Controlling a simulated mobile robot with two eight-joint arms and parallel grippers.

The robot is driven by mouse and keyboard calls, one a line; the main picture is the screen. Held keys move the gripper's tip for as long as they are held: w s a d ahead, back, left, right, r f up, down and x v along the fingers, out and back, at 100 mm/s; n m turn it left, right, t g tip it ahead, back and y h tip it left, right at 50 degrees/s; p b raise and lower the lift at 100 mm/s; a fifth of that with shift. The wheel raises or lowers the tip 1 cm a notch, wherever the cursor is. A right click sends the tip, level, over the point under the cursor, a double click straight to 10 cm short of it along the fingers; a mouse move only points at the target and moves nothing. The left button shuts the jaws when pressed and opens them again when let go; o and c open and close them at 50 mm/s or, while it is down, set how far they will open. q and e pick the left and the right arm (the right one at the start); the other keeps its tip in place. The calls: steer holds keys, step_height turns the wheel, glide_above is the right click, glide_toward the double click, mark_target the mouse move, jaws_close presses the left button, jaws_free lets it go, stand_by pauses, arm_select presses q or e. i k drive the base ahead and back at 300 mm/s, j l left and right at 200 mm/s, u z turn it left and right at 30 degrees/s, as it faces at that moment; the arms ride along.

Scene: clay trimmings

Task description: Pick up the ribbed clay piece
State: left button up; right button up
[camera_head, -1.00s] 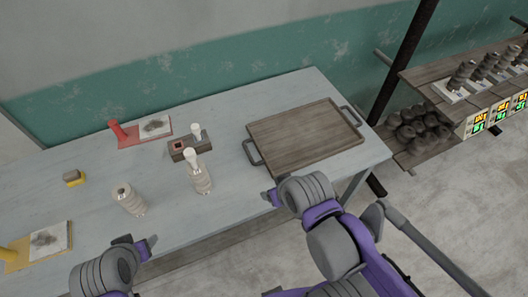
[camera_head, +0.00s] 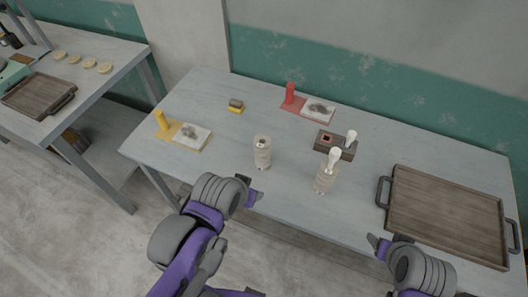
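Two ribbed, pale grey-beige clay cylinders stand upright on the table. One ribbed clay piece (camera_head: 262,153) is near the table's middle and has a small dark hole in its top. The other ribbed piece (camera_head: 323,181) is to its right, with a white rounded knob (camera_head: 334,157) at its top. My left gripper (camera_head: 250,189) is at the table's front edge, below the first piece, apart from it; its fingers look spread and empty. My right gripper (camera_head: 379,246) is at the front edge near the tray, holding nothing visible; its finger gap is unclear.
A wooden tray (camera_head: 402,231) with dark handles lies at the right. A brown block (camera_head: 322,146) with a white-knobbed piece (camera_head: 350,138) stands behind the cylinders. Red (camera_head: 289,96) and yellow (camera_head: 161,122) stands hold pale tiles. Another table (camera_head: 110,75) stands left.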

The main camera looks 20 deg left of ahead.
mark_target(263, 153)
steer(key=k+u, duration=0.1)
steer(key=u, duration=0.3)
steer(key=j+u, duration=0.15)
steer(key=u, duration=0.25)
steer(key=k+j+u, duration=0.1)
steer(key=u, duration=0.35)
steer(key=j+u, duration=0.15)
steer(key=u, duration=0.25)
steer(key=k, duration=0.05)
